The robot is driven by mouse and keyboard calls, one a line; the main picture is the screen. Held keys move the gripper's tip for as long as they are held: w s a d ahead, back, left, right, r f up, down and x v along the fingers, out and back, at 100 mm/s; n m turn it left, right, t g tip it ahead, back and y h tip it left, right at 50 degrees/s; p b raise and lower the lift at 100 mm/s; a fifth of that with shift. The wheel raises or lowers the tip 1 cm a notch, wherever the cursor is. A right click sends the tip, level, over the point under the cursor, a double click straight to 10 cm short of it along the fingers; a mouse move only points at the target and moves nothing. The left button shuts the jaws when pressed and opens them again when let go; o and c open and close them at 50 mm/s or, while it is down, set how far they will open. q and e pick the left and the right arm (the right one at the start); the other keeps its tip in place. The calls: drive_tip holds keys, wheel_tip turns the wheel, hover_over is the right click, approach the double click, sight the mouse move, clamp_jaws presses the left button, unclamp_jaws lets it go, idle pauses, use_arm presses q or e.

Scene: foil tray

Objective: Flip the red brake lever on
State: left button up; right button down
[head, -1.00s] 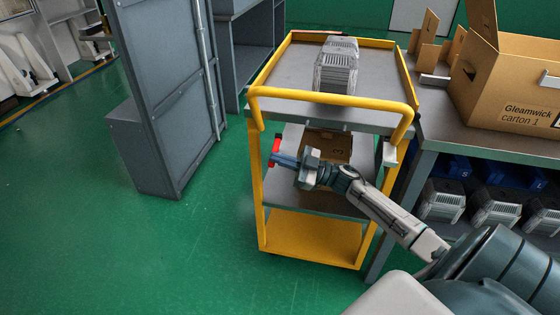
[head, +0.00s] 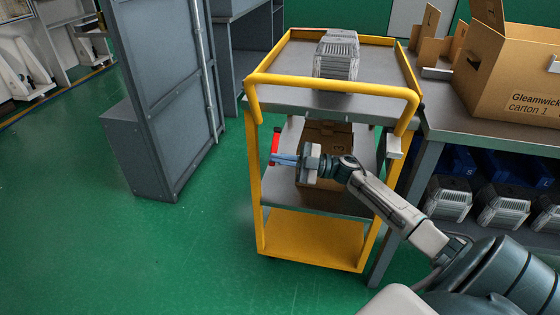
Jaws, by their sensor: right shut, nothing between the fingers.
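The red brake lever (head: 275,142) is on the left front post of the yellow cart (head: 257,195), a little below the handle bar. It stands roughly upright and shows as a short red bar. My right gripper (head: 273,159) is shut and empty, with its fingertips pointing left at the lower end of the lever. Whether the tips touch the lever cannot be told. The lower part of the lever is partly hidden by the fingers. My left gripper is not in view.
A stack of foil trays (head: 337,55) sits on the cart's top shelf, and a cardboard box (head: 325,145) on the middle shelf. A grey cabinet (head: 155,90) stands left. A workbench (head: 480,130) with a carton (head: 510,75) stands right. Green floor is free at front left.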

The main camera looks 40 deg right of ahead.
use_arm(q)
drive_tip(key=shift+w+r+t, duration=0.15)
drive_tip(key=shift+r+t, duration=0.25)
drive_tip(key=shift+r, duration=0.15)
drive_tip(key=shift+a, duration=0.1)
use_arm(e)
drive_tip(key=shift+d+f, duration=0.15)
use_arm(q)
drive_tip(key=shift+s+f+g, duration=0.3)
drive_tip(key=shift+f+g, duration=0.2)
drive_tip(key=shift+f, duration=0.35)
use_arm(e)
drive_tip(key=v, duration=0.7)
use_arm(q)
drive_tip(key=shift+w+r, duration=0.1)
use_arm(e)
drive_tip(key=shift+s, duration=0.15)
